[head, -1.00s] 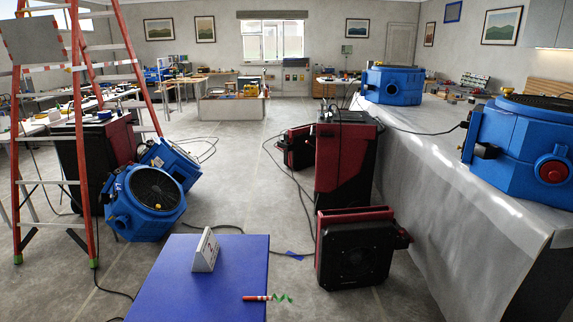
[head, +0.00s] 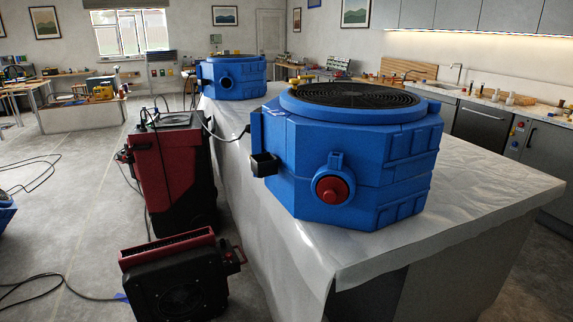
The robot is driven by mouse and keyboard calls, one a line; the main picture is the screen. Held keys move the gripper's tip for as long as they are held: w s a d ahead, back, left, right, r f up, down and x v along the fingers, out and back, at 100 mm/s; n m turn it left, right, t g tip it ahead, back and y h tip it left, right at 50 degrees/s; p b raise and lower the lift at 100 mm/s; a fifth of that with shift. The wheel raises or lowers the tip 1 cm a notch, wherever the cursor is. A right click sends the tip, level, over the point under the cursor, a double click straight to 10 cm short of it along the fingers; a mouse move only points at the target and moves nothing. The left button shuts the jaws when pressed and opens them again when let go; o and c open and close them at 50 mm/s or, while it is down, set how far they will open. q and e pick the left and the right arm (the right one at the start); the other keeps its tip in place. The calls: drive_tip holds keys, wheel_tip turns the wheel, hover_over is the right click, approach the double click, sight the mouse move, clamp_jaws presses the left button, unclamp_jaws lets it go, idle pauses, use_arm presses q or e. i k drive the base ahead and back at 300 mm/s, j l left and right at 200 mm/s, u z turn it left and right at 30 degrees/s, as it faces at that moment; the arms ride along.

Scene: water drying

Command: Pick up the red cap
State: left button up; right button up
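The red cap (head: 332,190) is a round red knob-like piece on the front of a large blue drum-shaped machine (head: 380,160). It sits in a blue round collar on the machine's near side. The machine stands on the near end of a long counter covered in pale sheeting (head: 480,195). A black box-like part (head: 264,165) juts from the machine left of the cap. Neither of my grippers shows in the head view.
A second blue machine (head: 232,76) stands farther back on the counter. A red and black upright unit (head: 172,180) and a lower one (head: 178,285) stand on the floor left of the counter. Cables (head: 50,290) lie on the floor.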

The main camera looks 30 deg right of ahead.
sight(332, 189)
drive_tip(key=l+z, duration=0.3)
drive_tip(key=l, duration=0.4)
drive_tip(key=l+z, duration=0.3)
drive_tip(key=l, duration=0.35)
drive_tip(key=i+l+z, duration=0.1)
drive_tip(key=l+z, duration=0.25)
drive_tip(key=l, duration=0.3)
